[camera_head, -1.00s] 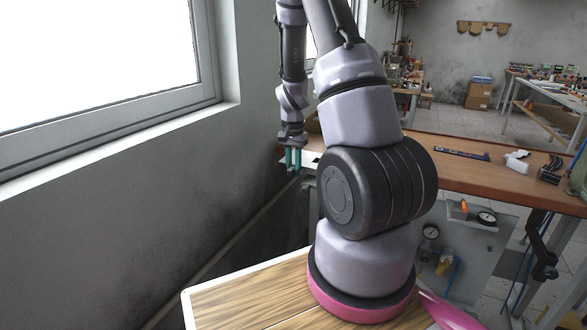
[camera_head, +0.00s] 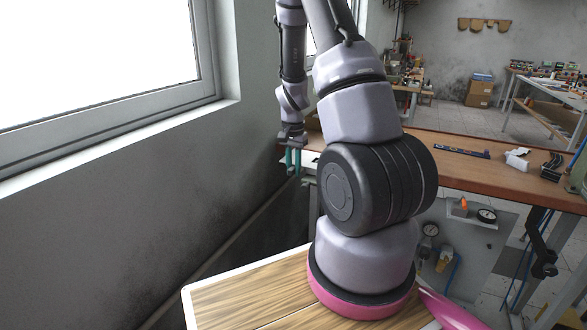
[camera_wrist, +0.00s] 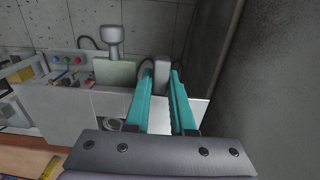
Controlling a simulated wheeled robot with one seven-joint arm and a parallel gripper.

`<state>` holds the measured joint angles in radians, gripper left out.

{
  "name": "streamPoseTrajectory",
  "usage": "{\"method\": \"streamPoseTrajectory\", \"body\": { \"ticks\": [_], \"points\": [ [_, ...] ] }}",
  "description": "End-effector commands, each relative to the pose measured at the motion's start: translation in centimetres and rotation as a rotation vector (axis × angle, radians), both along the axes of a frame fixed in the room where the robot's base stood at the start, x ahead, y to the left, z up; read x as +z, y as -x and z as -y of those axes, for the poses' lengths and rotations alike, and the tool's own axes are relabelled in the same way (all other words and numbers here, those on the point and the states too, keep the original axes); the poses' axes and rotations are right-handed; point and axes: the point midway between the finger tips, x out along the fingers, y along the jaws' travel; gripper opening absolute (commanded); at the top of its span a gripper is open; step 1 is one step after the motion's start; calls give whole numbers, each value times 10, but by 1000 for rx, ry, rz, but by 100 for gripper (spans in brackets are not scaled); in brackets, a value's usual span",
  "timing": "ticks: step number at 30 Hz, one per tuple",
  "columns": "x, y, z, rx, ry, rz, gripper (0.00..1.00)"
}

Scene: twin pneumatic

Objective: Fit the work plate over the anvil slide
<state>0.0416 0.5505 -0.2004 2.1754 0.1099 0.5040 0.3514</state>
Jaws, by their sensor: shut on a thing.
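My gripper (camera_head: 293,170) is at the far left end of the wooden bench, with its teal fingers pointing down. In the wrist view my gripper (camera_wrist: 161,76) has its fingers closed on a pale grey upright piece (camera_wrist: 161,71) between the tips. I cannot tell whether this piece belongs to the work plate. A pale flat surface (camera_wrist: 197,109) shows beside the right finger. The anvil slide cannot be made out for certain; the fingers cover part of the area around them.
A grey post with a wide head (camera_wrist: 113,42) stands left of the fingers. A panel with coloured buttons (camera_wrist: 80,62) is further left. The grey wall (camera_wrist: 262,75) is close on the right. The bench top (camera_head: 460,172) holds a dark blue level (camera_head: 461,152) and a white tool (camera_head: 517,159).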

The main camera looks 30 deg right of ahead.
Motion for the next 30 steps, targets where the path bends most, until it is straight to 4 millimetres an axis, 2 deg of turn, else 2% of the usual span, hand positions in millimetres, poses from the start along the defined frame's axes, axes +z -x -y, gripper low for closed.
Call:
{"method": "streamPoseTrajectory", "body": {
  "ticks": [20, 21, 23, 24, 30],
  "points": [
    [-6, 0, 0, 0, 0, 0, 0],
    [-6, 0, 0, 0, 0, 0, 30],
    [-6, 0, 0, 0, 0, 0, 53],
    [-6, 0, 0, 0, 0, 0, 57],
    [-6, 0, 0, 0, 1, -1, 57]
  ]
}}
